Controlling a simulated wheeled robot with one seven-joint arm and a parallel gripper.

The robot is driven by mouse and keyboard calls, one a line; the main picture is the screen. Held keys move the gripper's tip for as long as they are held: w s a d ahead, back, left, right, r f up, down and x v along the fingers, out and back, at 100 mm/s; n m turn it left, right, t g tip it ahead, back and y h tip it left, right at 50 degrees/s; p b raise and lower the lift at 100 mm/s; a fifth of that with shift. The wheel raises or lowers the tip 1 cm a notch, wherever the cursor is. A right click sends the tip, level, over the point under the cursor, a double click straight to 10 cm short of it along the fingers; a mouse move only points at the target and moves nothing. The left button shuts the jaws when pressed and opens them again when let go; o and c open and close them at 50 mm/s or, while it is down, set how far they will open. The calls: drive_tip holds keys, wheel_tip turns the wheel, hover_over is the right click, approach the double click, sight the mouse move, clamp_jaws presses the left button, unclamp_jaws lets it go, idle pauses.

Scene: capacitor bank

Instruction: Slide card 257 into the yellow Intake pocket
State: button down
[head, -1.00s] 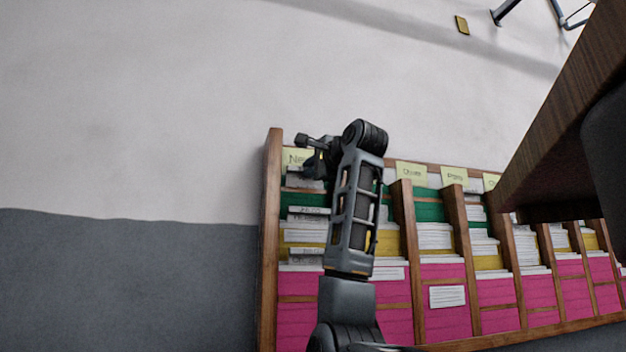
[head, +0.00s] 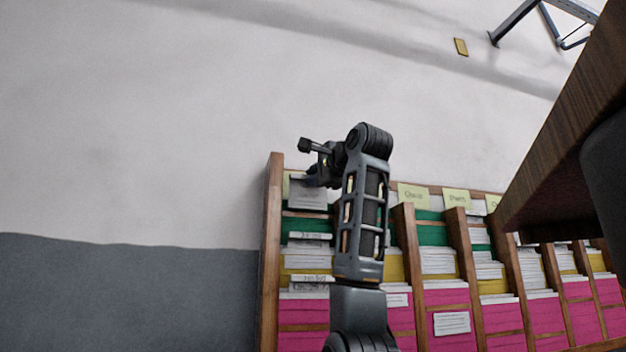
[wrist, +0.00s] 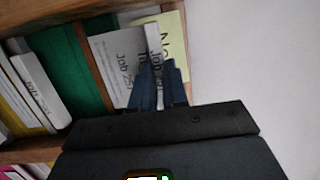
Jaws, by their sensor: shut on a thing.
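A white card with print reading "Job 25…", apparently card 257 (head: 308,195), is at the top of the rack's leftmost column. It also shows in the wrist view (wrist: 108,52). My gripper (wrist: 158,80) is shut on its top edge; in the head view my gripper (head: 318,165) is partly hidden by my arm. The card hangs in front of the yellow-green column label (wrist: 174,45), above the green pocket (wrist: 66,65). The yellow pocket (head: 304,262) of that column is lower down, with white cards in it. I read no "Intake" label.
The wooden rack (head: 271,240) has several columns with green, yellow and pink pockets, many holding cards. Wooden dividers stand between columns. A dark wooden edge (head: 560,130) juts in at the right. The wall left of the rack is clear.

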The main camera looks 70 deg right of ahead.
drive_tip(key=w+a+b+v, duration=0.1)
drive_tip(key=b+v, duration=0.1)
drive_tip(key=v, duration=0.7)
drive_tip(key=shift+a+r, duration=0.45)
drive_tip(key=shift+a, duration=0.1)
idle(0.3)
